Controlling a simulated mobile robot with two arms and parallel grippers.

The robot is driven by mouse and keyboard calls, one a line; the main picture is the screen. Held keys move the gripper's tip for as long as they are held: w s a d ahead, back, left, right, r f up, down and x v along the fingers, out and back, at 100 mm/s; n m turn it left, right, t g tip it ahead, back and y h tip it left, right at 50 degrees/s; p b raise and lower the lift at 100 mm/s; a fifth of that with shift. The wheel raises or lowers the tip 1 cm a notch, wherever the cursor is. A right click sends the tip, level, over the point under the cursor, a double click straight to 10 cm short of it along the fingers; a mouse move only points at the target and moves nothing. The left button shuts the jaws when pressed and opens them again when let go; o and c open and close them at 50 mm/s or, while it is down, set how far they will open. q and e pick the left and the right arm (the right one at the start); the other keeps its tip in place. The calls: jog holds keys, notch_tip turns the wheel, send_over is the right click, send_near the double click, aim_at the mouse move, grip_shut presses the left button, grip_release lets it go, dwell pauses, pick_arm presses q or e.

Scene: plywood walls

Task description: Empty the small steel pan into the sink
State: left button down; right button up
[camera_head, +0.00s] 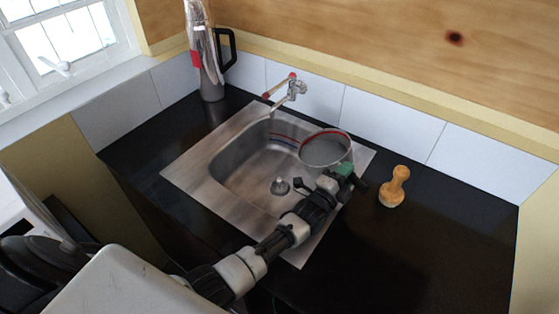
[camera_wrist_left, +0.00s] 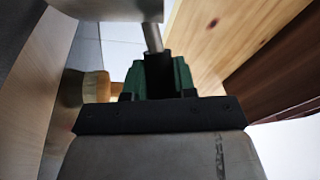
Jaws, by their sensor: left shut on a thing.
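The small steel pan (camera_head: 326,150) is held above the right back part of the sink (camera_head: 232,165). It looks tilted; I cannot make out what is in it. My left gripper (camera_head: 345,170), with green fingers, is at the pan's near right side, shut on its handle. In the left wrist view the green fingers (camera_wrist_left: 158,78) close around the grey handle (camera_wrist_left: 152,38), and part of the pan (camera_wrist_left: 105,8) shows at the top. A drain plug piece (camera_head: 280,187) shows on the sink floor. My right gripper is not in view.
The tap (camera_head: 288,88) stands behind the sink, near the pan. A tall steel jug (camera_head: 206,60) stands at the back left.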

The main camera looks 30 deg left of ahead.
aim_at(331, 165)
pick_arm(q)
jog(key=shift+a+r, duration=0.2)
jog(key=shift+r, duration=0.05)
jog(key=shift+s+a+r+n+t, duration=0.1)
jog(key=shift+s+a+n+t, duration=0.1)
jog(key=shift+n+t, duration=0.1)
jog(key=shift+s+a+r+n+t+b, duration=0.15)
jog(key=shift+a+n+t+b, duration=0.15)
jog(key=shift+a+n+b, duration=0.3)
jog(key=shift+a, duration=0.15)
jog(key=shift+s+a+r, duration=0.1)
jog(key=shift+a+r, duration=0.1)
jog(key=shift+a, duration=0.05)
jog(key=shift+s+a+r+n+y, duration=0.1)
jog(key=shift+r+n+y, duration=0.05)
jog(key=shift+n+y, duration=0.2)
jog(key=shift+s+a+r+n+t, duration=0.2)
jog(key=shift+a+r+n+t, duration=0.3)
jog(key=shift+a, duration=0.2)
jog(key=shift+s+a+r+n+t+y, duration=0.15)
jog(key=shift+a+r+n+t+y, duration=0.2)
jog(key=shift+a+n, duration=0.1)
jog(key=shift+s+a+r+n+t+y, duration=0.3)
jog(key=shift+a+r+n, duration=0.3)
jog(key=shift+n, duration=0.2)
